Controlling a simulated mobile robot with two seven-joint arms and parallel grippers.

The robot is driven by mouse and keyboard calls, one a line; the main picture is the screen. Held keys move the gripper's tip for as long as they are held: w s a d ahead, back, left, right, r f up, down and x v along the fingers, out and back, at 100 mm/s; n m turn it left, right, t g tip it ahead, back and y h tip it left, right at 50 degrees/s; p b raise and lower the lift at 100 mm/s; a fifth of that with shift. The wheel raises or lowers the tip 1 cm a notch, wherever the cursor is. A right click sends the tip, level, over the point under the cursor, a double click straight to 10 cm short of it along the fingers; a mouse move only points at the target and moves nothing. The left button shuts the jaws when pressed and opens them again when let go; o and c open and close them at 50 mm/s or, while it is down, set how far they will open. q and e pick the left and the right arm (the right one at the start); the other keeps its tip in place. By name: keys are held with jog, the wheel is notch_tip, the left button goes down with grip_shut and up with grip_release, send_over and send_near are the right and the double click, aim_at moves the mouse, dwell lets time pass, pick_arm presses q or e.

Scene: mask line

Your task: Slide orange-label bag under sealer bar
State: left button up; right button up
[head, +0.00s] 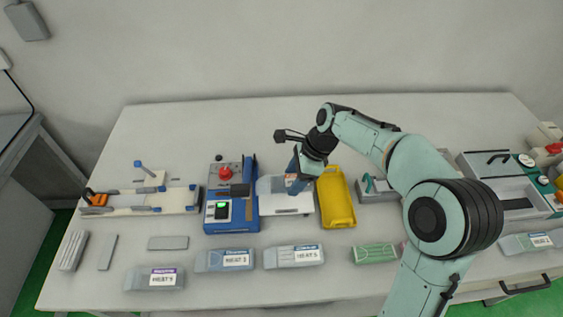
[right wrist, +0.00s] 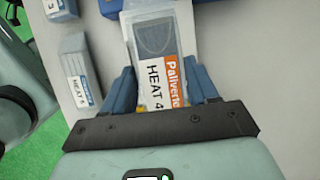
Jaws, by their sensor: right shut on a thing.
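The orange-label bag (right wrist: 165,75) is a clear pouch marked "HEAT 4" in the right wrist view. My right gripper (right wrist: 163,92) is shut on it, with a blue finger on each side. In the head view my right gripper (head: 296,181) is over the white plate (head: 290,206), just right of the sealer, and mostly hides the bag. The blue sealer (head: 213,214) has a red knob (head: 226,172) and a lit green switch (head: 222,210). Its dark blue bar (head: 252,172) is along its right side. The bag appears right of the bar. My left gripper is not in view.
A yellow tray (head: 338,213) stands right of the plate. Purple-label (head: 140,279) and blue-label bags (head: 208,262) lie along the front. A jig with an orange clamp (head: 95,198) is at left. The back of the table is clear.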

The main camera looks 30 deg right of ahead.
jog(key=shift+w, duration=0.1)
jog(key=shift+s+f+b, duration=0.25)
jog(key=shift+f+b, duration=0.4)
jog(key=shift+b, duration=0.1)
notch_tip(320, 180, down, 3)
jog(key=b, duration=0.3)
jog(key=shift+r, duration=0.1)
jog(key=shift+w+a+r+p, duration=0.25)
jog(key=shift+a+p, duration=0.1)
jog(key=shift+p, duration=0.1)
jog(key=shift+w+a+f+p, duration=0.15)
jog(key=shift+w+a+p, duration=0.15)
jog(key=shift+a, duration=0.35)
jog(key=shift+w+a+f+p, duration=0.2)
jog(key=shift+w+a, duration=0.2)
jog(key=shift+a, duration=0.2)
jog(key=shift+f+p, duration=0.15)
jog(key=shift+p, duration=0.3)
jog(key=o, duration=1.1)
